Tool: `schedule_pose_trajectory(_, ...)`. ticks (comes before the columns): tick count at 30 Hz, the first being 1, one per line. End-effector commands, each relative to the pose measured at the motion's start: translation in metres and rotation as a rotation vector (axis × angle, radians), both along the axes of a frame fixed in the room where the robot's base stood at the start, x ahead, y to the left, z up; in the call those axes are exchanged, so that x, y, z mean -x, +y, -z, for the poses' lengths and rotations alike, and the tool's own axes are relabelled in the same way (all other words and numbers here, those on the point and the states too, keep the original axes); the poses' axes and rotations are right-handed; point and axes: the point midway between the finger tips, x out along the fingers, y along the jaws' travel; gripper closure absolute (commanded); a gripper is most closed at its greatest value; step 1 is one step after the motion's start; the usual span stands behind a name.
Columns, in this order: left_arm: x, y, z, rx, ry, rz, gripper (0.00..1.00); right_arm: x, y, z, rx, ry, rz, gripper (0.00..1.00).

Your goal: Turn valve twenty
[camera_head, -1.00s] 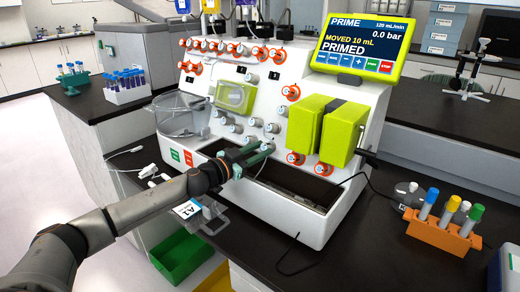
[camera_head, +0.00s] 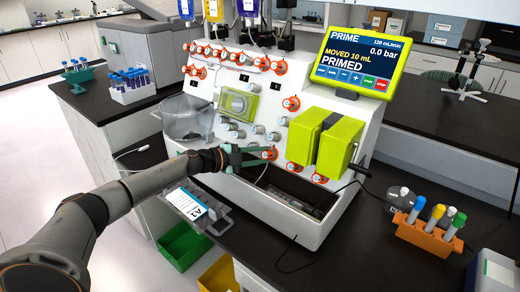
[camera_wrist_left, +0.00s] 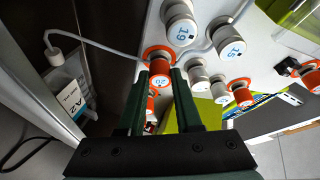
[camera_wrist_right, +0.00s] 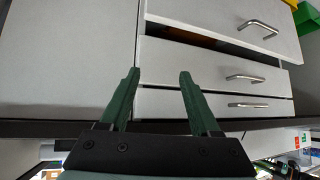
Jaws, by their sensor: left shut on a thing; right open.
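My right gripper (camera_wrist_right: 158,74) is open and empty, in front of drawers in the right wrist view.
Valve 19 (camera_wrist_left: 180,27) and valve 15 (camera_wrist_left: 228,43) are close by the left fingers. A tube runs beside them. The screen (camera_head: 354,60) reads PRIMED. Two yellow-green blocks (camera_head: 340,148) stick out to the right.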

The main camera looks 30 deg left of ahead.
Motion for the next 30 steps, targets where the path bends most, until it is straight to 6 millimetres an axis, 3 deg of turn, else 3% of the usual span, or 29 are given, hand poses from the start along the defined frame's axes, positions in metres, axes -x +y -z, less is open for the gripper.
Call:
schedule_pose_trajectory(10, -0.001, 0.001, -0.003, -0.153, -0.012, 0.064, 1.00, -0.003, 0.002, -0.021, -0.004, -0.006, -0.003, 0.37)
schedule_pose_trajectory(28, -0.001, 0.000, -0.002, -0.192, -0.016, 0.080, 1.00, -0.004, 0.004, -0.024, -0.006, -0.008, -0.004, 0.37)
schedule_pose_trajectory(29, -0.001, 0.000, -0.002, -0.192, -0.016, 0.080, 0.66, -0.004, 0.004, -0.024, -0.006, -0.008, -0.004, 0.37)
schedule_pose_trajectory(30, -0.001, 0.000, -0.002, -0.191, -0.016, 0.080, 0.61, -0.004, 0.004, -0.024, -0.006, -0.008, -0.004, 0.37)
